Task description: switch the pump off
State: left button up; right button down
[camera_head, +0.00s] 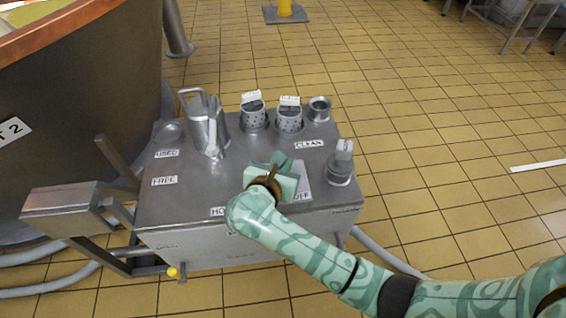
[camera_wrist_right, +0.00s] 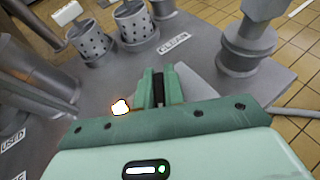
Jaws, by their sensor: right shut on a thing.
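A light plate (camera_head: 304,182) lies on the grey metal stand, with a label ending in "OFF" (camera_head: 300,196) at its front edge. My right gripper (camera_head: 281,163) is over the plate and hides most of the pump switch. In the wrist view my right gripper (camera_wrist_right: 158,88) is shut on a narrow dark upright piece (camera_wrist_right: 158,80) between its fingers, which looks like the switch lever. Which way the lever points cannot be told. A small bright orange-white light (camera_wrist_right: 121,107) glows beside the fingers. My left gripper is not in view.
On the stand (camera_head: 170,205) are a metal jug (camera_head: 205,125), perforated cups (camera_head: 254,117) and (camera_head: 289,119), an open cup (camera_head: 319,108) and a tagged fitting (camera_head: 341,165). A copper-rimmed vat (camera_head: 80,110) stands left.

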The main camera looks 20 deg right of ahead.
jog(key=shift+f, duration=0.1)
jog(key=shift+a+n+t+y, duration=0.1)
jog(key=shift+n+t+y, duration=0.8)
jog(key=shift+n+y, duration=0.25)
jog(key=shift+w+a+n+t+y, duration=0.15)
jog(key=shift+n+t+y, duration=0.45)
jog(key=shift+n+y, duration=0.3)
jog(key=shift+a+r+n+t+y+p, duration=0.1)
jog(key=shift+n+t+y+p, duration=0.1)
jog(key=shift+n+y, duration=0.35)
jog(key=shift+r+n+t+y+p, duration=0.1)
jog(key=shift+n+y+p, duration=0.05)
jog(key=shift+n+y, duration=0.3)
jog(key=shift+a+n+y, duration=0.1)
jog(key=shift+n+y, duration=0.35)
jog(key=n+y, duration=0.1)
jog(key=n+y+p, duration=0.1)
jog(key=n+y, duration=0.1)
jog(key=shift+w+a+y, duration=0.1)
jog(key=shift+a+y, duration=0.1)
jog(key=shift+y, duration=0.1)
pick_arm(q)
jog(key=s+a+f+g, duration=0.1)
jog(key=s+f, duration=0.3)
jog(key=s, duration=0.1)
jog(key=shift+p, duration=0.4)
pick_arm(e)
jog(key=shift+a+f+n+y, duration=0.15)
jog(key=shift+a+n+y, duration=0.05)
jog(key=shift+n+y, duration=0.8)
